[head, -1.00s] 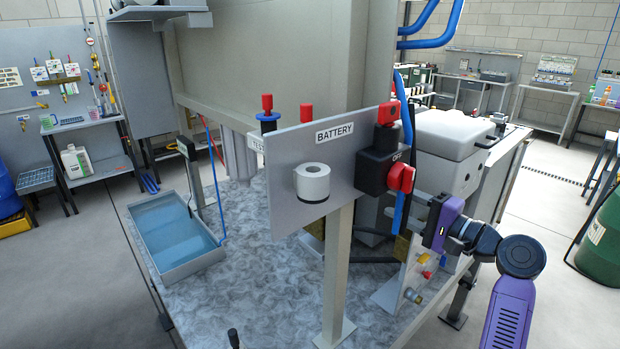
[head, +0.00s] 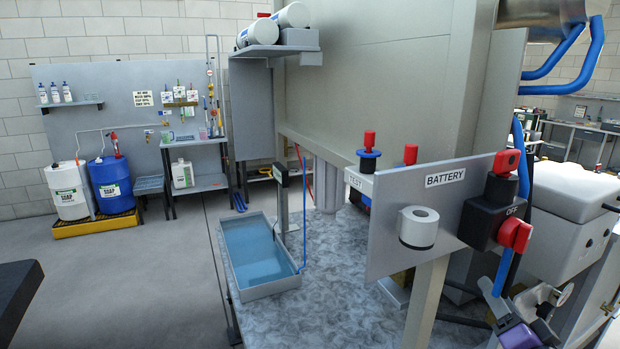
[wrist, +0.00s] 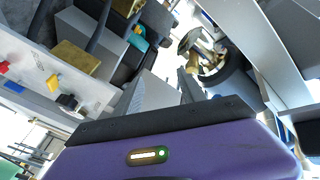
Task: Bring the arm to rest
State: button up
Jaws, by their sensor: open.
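My gripper (head: 512,292) shows at the lower right of the head view, below the red and black battery switch (head: 508,205). Its purple and black body is partly cut off by the bottom edge. In the wrist view, the two grey fingers of my gripper (wrist: 160,90) stand apart with nothing between them. Beyond them are a brass-and-steel fitting and dark parts, too close and tilted to name surely.
The grey BATTERY panel (head: 390,235) on its post stands left of my gripper. A white box (head: 575,200) is close on its right. A water-filled tray (head: 262,262) lies on the marbled bench top. Open floor (head: 130,270) lies to the left.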

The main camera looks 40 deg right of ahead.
jog(key=s+a+f+n+t+y+b, duration=0.15)
jog(key=a+f+n+y, duration=0.35)
jog(key=a, duration=0.7)
jog(key=s+a+f+n+t, duration=0.1)
jog(key=a+f+n+t, duration=0.15)
jog(key=a+n, duration=0.65)
jog(key=s+a+f+n+g+y, duration=0.1)
jog(key=s+a+f+y, duration=0.2)
jog(key=a, duration=0.6)
jog(key=s+a+f+n+g+y+b, duration=0.1)
jog(key=s+a+f+g+y, duration=0.1)
jog(key=s+a, duration=0.5)
jog(key=shift+s+a+f+y+b, duration=0.3)
jog(key=shift+a+f+y, duration=0.3)
jog(key=shift+a+y, duration=0.45)
jog(key=shift+o, duration=0.2)
jog(key=shift+d, duration=0.2)
